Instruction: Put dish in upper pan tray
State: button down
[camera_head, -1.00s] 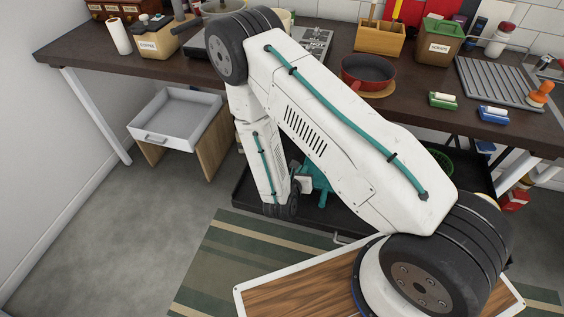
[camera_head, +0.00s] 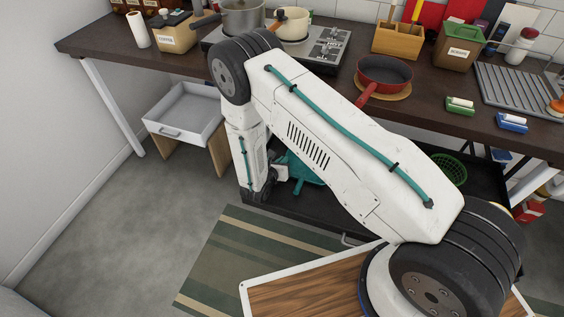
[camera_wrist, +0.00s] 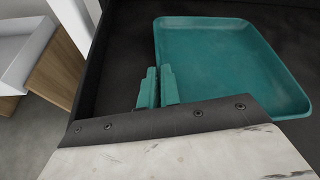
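A teal, square, shallow dish or tray (camera_wrist: 235,62) lies on a dark surface (camera_wrist: 120,50) in the wrist view. In the head view, teal parts (camera_head: 303,168) show under the counter, partly hidden by my arm. My gripper (camera_wrist: 158,88) has two teal fingers close together at the dish's left edge. The gap between them is narrow, and I cannot tell whether the rim is between them. No tray labelled as the upper pan tray can be made out.
The counter (camera_head: 310,87) holds a red pan (camera_head: 384,72), pots on a stove (camera_head: 328,50) and a ribbed metal rack (camera_head: 515,88). A white drawer (camera_head: 188,112) stands open at left. A green basket (camera_head: 450,168) sits under the counter. A striped rug (camera_head: 235,250) covers the floor.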

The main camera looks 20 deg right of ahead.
jog(key=shift+f, duration=0.2)
jog(key=c, duration=1.6)
grip_release()
jog(key=shift+r, duration=0.1)
